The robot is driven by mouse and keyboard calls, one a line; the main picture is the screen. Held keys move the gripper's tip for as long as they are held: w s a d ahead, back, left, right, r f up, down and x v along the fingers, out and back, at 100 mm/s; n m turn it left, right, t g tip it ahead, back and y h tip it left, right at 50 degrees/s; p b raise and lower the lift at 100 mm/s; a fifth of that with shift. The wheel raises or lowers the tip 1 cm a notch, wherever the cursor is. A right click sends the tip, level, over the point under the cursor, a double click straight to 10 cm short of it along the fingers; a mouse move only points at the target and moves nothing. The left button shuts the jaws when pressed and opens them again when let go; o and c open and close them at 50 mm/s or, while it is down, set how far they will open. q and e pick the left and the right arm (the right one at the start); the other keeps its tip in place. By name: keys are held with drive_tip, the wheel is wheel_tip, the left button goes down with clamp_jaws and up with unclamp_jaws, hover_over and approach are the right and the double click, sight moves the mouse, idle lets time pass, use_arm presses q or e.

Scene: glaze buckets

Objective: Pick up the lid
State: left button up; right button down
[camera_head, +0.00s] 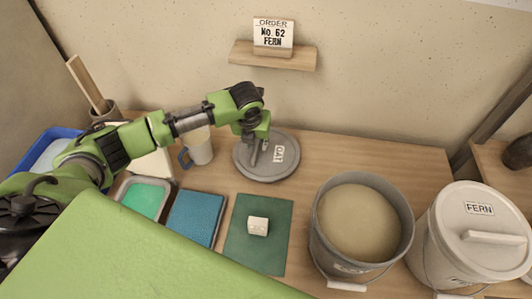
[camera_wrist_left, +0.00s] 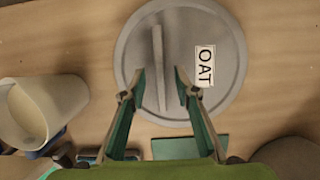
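A round grey lid (camera_head: 283,170) labelled OAT lies flat on the wooden table, beside the back wall. In the left wrist view the lid (camera_wrist_left: 222,45) shows its bar handle (camera_wrist_left: 158,60) running nearly lengthwise between my fingers. My left gripper (camera_head: 254,150) is over the left part of the lid, pointing down. In the wrist view the left gripper (camera_wrist_left: 160,80) is open, with a finger on each side of the handle. I cannot tell how far above it they are. My right gripper is not in view.
An open grey bucket (camera_head: 317,238) of pale glaze stands right of a green mat (camera_head: 240,255) with a small white block (camera_head: 258,226). A white FERN bucket (camera_head: 440,245) is lidded. A cup (camera_head: 201,151) stands left of the lid. An order card (camera_head: 273,35) sits on a shelf.

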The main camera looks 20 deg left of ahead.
use_arm(q)
drive_tip(key=shift+x, duration=1.05)
drive_tip(key=shift+f, duration=0.1)
clamp_jaws()
